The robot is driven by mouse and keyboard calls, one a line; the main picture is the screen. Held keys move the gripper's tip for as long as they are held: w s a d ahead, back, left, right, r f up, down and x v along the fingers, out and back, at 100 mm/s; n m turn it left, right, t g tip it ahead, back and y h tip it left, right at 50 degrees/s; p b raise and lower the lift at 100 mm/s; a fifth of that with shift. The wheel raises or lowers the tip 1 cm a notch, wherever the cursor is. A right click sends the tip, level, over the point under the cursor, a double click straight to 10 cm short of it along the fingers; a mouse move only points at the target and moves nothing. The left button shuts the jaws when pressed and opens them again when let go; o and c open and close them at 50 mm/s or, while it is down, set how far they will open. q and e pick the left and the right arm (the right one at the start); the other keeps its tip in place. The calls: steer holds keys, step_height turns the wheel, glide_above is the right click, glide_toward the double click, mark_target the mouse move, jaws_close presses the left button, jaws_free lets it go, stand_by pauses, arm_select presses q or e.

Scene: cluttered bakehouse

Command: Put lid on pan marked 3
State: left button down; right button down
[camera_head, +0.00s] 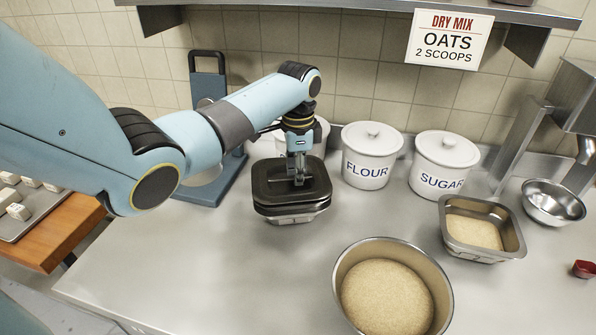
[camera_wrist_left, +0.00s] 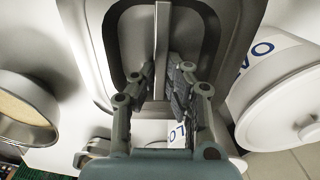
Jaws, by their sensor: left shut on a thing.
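My left gripper (camera_head: 298,180) is shut on the handle of a dark rectangular lid (camera_head: 268,180). The lid is over a metal pan (camera_head: 291,219) on the steel counter, left of the flour canister. A dark rim shows between lid and pan; whether the lid touches it I cannot tell. The mark on this pan's front is too small to read surely. In the left wrist view the lid (camera_wrist_left: 129,45) lies under the fingers, with its upright handle (camera_wrist_left: 161,45) between them. Another pan (camera_head: 514,243), open and holding pale dough, stands to the right; its mark looks like a 2. My right gripper is out of view.
A large round bowl of dough (camera_head: 446,290) stands at the front. Flour (camera_head: 370,153) and sugar (camera_head: 443,163) canisters line the wall. A blue scale-like stand (camera_head: 214,188) is behind the lid at left. A steel bowl (camera_head: 553,203) is at far right. The front-left counter is clear.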

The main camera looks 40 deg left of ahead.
arm_select(q)
steer(key=shift+f, duration=0.45)
steer(key=c, duration=1.3)
jaws_free()
steer(key=shift+c, duration=0.2)
steer(key=shift+o, duration=0.5)
steer(key=shift+o, duration=1.1)
steer(key=shift+r+p, duration=1.3)
steer(key=shift+r, duration=2.75)
